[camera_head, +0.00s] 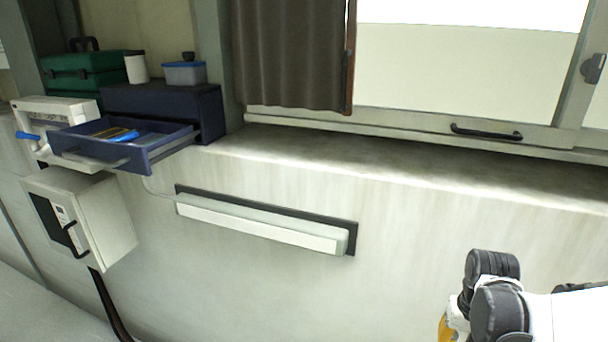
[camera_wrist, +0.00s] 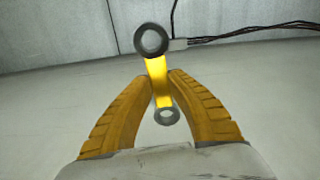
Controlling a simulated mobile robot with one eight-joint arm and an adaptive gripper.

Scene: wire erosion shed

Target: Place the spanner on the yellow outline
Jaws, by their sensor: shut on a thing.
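The spanner (camera_wrist: 156,67) has a yellow shaft and a grey ring at each end. My gripper (camera_wrist: 160,84) is shut on the shaft, with a yellow ribbed finger on each side. One ring sticks out beyond the fingertips and the other lies between the fingers. The spanner is not visible in the head view, where my arm is at the lower right. No yellow outline can be made out for sure. A yellow patch lies beside a blue object (camera_head: 124,136) in the open blue drawer (camera_head: 150,158), too small to tell what it is.
The drawer juts from a dark blue cabinet (camera_head: 205,108) on the ledge. A green case (camera_head: 85,72), a white cup (camera_head: 136,68) and a blue-lidded tub (camera_head: 184,74) stand at the back left. The ledge (camera_head: 400,170) under the window is bare. Cables (camera_wrist: 255,30) run along the wall in the wrist view.

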